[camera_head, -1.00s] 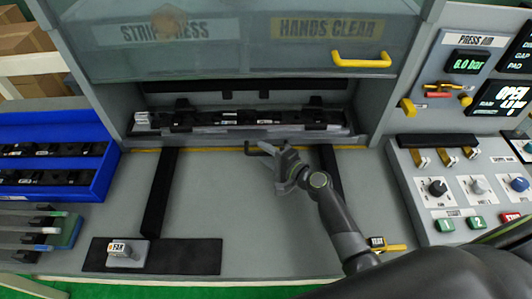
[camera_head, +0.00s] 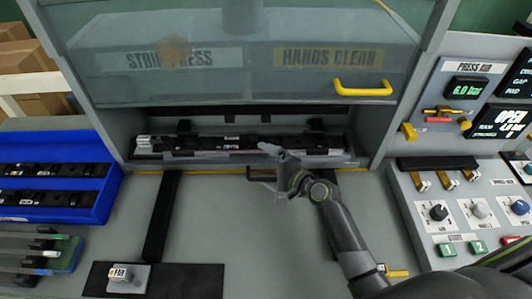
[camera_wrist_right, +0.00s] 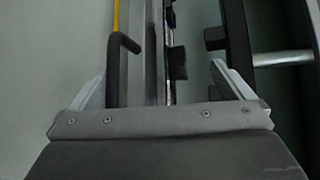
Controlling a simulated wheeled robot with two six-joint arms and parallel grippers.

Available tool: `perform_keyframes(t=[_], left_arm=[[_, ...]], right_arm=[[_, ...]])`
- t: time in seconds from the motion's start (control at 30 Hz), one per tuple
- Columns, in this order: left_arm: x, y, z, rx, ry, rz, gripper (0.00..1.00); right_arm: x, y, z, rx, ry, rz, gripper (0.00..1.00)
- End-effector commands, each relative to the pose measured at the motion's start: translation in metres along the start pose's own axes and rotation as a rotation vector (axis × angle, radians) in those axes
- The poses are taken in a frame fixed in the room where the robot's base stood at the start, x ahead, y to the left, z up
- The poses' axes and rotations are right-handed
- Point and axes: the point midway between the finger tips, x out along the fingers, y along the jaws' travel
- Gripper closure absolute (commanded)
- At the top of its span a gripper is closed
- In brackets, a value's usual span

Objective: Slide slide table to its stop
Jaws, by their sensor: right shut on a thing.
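The slide table (camera_head: 215,160) is a long grey carriage in the press opening below the clear guard in the head view. A dark strip with several black clips lies along it. A dark bar handle (camera_head: 258,177) sticks out at its front edge; in the right wrist view the handle (camera_wrist_right: 116,75) shows between the fingers, nearer the left one. My right gripper (camera_head: 276,164) is at the handle and shut on it, though the exact contact is hard to see. My left gripper is not in view.
The clear guard with a yellow handle (camera_head: 362,90) hangs above the slide table. Two dark rails (camera_head: 162,215) run along the grey bench toward the front. A blue bin (camera_head: 108,190) of clips stands left; a control panel (camera_head: 450,205) stands right.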

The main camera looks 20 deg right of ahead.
Motion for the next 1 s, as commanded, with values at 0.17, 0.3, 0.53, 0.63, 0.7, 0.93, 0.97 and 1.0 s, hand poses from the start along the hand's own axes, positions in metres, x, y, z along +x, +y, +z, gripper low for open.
perform_keyframes(t=[0.17,0.3,0.53,0.63,0.7,0.93,0.97,1.0], left_arm=[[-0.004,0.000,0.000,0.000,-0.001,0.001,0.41],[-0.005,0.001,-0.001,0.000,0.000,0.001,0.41],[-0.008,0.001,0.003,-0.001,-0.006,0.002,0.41],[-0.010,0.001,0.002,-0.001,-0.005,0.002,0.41],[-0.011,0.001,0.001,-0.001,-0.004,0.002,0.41],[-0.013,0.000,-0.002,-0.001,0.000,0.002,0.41],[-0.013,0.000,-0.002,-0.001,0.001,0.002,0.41],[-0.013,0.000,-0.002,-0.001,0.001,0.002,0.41]], right_arm=[[0.000,-0.011,0.000,-0.006,-0.001,-0.014,0.18],[-0.004,-0.010,0.000,-0.005,0.000,-0.014,0.23],[-0.019,-0.008,0.000,-0.007,0.001,-0.013,0.22],[-0.026,-0.007,0.000,-0.008,0.000,-0.013,0.23],[-0.031,-0.006,0.000,-0.008,0.000,-0.012,0.25],[-0.047,-0.004,-0.001,-0.007,0.001,-0.011,0.66],[-0.049,-0.002,-0.001,-0.006,0.001,-0.009,0.66],[-0.052,-0.001,-0.001,-0.006,0.001,-0.007,0.66]])
